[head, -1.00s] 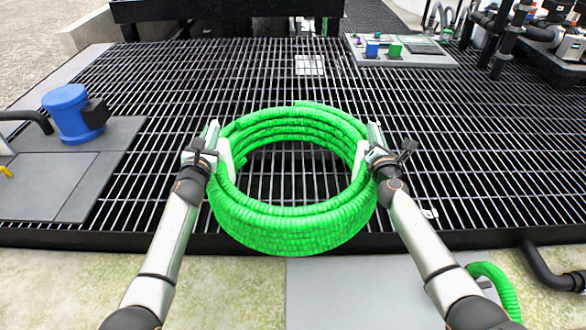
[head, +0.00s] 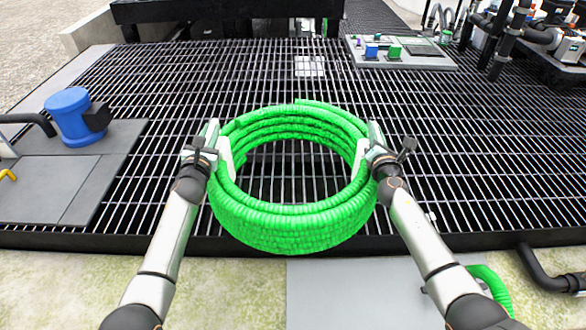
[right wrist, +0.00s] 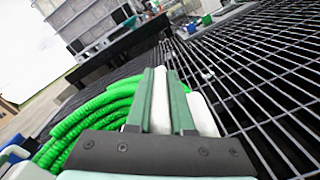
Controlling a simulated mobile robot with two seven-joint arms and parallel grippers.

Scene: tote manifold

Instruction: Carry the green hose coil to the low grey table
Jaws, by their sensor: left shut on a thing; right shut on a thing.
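The green hose coil (head: 290,228) is a thick ring of ribbed hose, held level in front of me above the black grating. My left gripper (head: 213,150) is shut on the left side of the coil. My right gripper (head: 368,150) is shut on its right side. In the right wrist view the fingers of my right gripper (right wrist: 168,100) stand against the coil (right wrist: 95,120), which fills the left part. The grating shows through the middle of the ring. I cannot make out the low grey table for certain.
Black grating (head: 480,160) spreads around and beyond the coil. A blue motor-like unit (head: 70,115) stands on a grey plate at left. A grey board (head: 425,60) with a blue and a green block lies at the back right. Dark pipework (head: 510,40) stands at far right.

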